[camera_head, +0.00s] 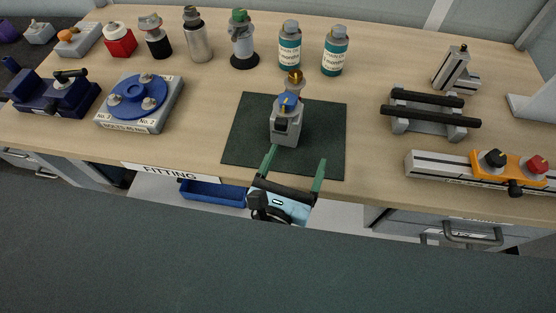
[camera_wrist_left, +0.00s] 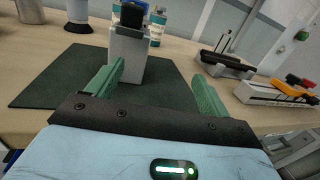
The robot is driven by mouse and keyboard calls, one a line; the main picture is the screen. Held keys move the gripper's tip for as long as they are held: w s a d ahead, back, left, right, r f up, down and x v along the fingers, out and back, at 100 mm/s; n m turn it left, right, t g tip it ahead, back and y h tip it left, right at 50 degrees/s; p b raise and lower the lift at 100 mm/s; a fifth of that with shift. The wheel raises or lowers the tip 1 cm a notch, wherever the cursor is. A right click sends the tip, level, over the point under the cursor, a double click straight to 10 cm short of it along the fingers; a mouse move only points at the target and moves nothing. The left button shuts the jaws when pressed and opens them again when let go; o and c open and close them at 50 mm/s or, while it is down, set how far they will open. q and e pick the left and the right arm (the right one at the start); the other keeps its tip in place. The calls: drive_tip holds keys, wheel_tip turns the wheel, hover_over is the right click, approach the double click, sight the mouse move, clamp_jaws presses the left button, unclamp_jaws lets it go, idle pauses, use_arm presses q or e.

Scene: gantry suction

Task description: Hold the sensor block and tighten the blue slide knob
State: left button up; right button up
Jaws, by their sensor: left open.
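The grey sensor block (camera_head: 285,131) stands upright on the dark green mat (camera_head: 240,140). The blue slide knob (camera_head: 288,100) sits at its top, with a brass-coloured part just behind. In the left wrist view the block (camera_wrist_left: 127,52) stands ahead, closer to the left finger, and its base is partly hidden by that finger. My left gripper (camera_head: 298,155) is open and empty, its two green fingers at the mat's front edge, pointing toward the block. The fingers (camera_wrist_left: 159,70) are wide apart and not around the block. My right gripper is in neither view.
A blue round fixture (camera_head: 138,100) stands left of the mat. Bottles (camera_head: 289,48) stand behind it. A black-barred stand (camera_head: 430,112) and a rail with an orange clamp (camera_head: 508,168) are to the right. The mat around the block is clear.

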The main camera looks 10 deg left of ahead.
sight(291, 140)
use_arm(q)
drive_tip(key=a, duration=0.1)
drive_tip(key=a+y, duration=0.2)
drive_tip(key=a, duration=0.1)
drive_tip(key=shift+f+n, duration=0.4)
drive_tip(key=w, duration=0.8)
drive_tip(key=w+d, duration=0.1)
drive_tip(key=w, duration=0.3)
drive_tip(key=shift+c, duration=0.4)
drive_tip(key=shift+c, duration=1.2)
drive_tip(key=c, duration=1.4)
drive_tip(key=shift+o, duration=0.2)
